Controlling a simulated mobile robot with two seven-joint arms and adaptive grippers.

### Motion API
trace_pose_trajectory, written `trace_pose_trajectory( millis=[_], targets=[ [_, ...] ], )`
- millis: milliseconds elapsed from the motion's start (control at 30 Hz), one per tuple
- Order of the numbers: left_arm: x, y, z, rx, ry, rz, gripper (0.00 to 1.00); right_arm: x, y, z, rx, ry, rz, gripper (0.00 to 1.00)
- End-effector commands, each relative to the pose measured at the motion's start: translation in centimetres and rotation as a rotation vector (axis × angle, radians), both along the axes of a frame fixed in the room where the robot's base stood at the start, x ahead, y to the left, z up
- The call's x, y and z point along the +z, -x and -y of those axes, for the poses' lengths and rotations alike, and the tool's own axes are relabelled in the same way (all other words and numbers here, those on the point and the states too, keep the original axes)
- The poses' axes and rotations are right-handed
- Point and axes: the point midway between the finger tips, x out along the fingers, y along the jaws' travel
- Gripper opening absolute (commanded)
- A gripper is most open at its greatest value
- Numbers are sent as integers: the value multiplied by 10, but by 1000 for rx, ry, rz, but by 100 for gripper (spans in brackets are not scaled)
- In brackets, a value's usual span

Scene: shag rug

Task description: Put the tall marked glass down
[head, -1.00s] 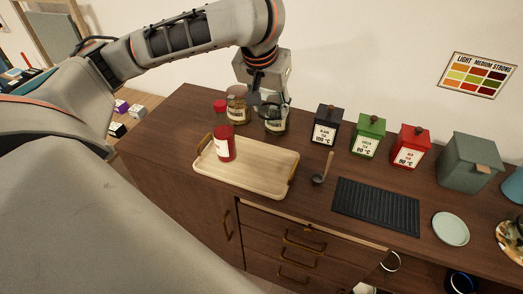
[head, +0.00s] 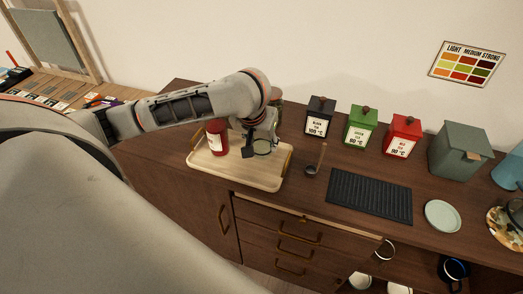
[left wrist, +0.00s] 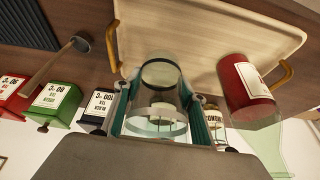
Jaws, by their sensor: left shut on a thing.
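The tall marked glass (left wrist: 160,78) is clear, with a dark band near one end and a pale band near the other. My left gripper (left wrist: 160,118) is shut on it, one finger on each side. In the head view the left gripper (head: 258,140) holds the glass (head: 262,147) at the back right part of the wooden tray (head: 250,180). I cannot tell whether its base touches the tray. A red bottle (head: 217,140) with a white label stands on the tray, left of the glass. My right gripper is out of view.
Black (head: 319,117), green (head: 360,127) and red (head: 401,137) canisters stand along the wall. A ladle-like scoop (head: 317,160), a black ribbed mat (head: 370,195) and a pale plate (head: 443,216) lie right of the tray. The tray's front right is clear.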

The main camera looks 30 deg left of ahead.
Motion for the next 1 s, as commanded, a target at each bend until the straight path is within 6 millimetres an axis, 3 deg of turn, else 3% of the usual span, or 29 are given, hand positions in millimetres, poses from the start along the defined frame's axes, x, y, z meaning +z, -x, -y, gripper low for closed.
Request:
trace_pose_trajectory(
  millis=[233,700,733,767,800,1000],
  targets=[
    [-32,1,0,1,0,-3,13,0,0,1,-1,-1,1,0],
    [-40,0,0,-1,-1,-1,13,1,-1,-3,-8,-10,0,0],
    [-40,0,0,-1,-1,-1,46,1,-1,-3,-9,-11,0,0],
    [-40,0,0,-1,-1,-1,53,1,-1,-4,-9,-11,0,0],
    [-40,0,0,-1,-1,-1,58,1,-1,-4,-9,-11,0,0],
    [-40,0,0,-1,-1,-2,58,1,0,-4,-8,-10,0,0]
  ],
)
